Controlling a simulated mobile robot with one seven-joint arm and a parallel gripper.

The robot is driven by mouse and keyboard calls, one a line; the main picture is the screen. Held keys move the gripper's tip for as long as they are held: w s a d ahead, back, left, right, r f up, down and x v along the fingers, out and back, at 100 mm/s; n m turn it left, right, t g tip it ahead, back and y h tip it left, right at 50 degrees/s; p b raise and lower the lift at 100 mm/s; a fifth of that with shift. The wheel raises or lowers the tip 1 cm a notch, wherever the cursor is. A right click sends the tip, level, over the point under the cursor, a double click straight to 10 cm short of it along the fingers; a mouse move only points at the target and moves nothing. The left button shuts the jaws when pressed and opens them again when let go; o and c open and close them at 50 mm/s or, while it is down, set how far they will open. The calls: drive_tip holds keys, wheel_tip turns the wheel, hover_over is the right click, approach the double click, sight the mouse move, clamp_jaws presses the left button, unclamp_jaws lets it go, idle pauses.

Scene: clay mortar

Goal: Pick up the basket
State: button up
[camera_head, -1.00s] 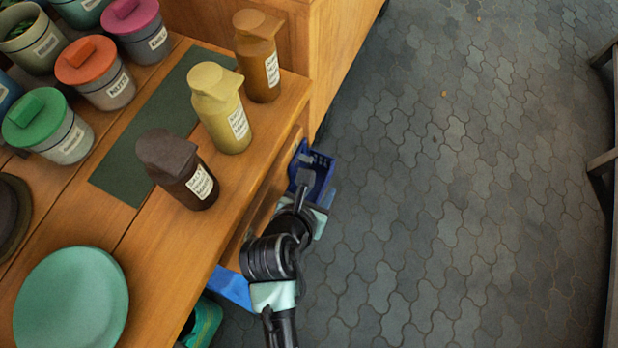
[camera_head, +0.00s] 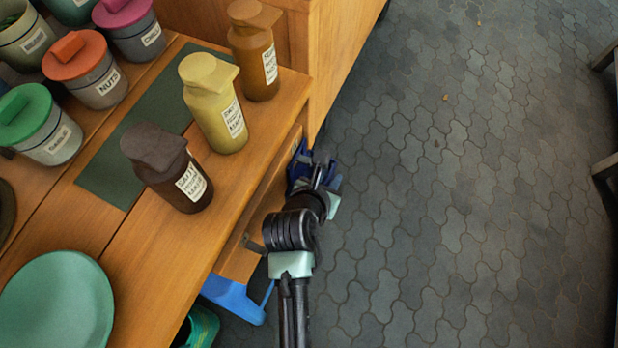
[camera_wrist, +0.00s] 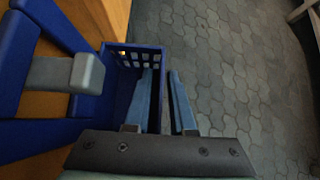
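A blue basket (camera_wrist: 117,95) with a grid-like wall hangs or stands beside the wooden counter in the wrist view. In the head view it shows as a small blue patch (camera_head: 300,158), mostly hidden by my gripper (camera_head: 318,178). In the wrist view my gripper (camera_wrist: 165,88) points at the basket's right side. Its left finger is over the inside of the basket and its right finger is outside, with the right wall between them. A gap shows between the fingers, so the gripper looks open. I cannot tell whether either finger touches the wall.
The wooden counter (camera_head: 160,265) holds brown, yellow and orange bottles, lidded jars and a green plate (camera_head: 60,305). A grey handle-like part (camera_wrist: 65,75) and blue bars (camera_wrist: 30,60) are left of the basket.

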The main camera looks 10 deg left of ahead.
clamp_jaws()
idle(1.1)
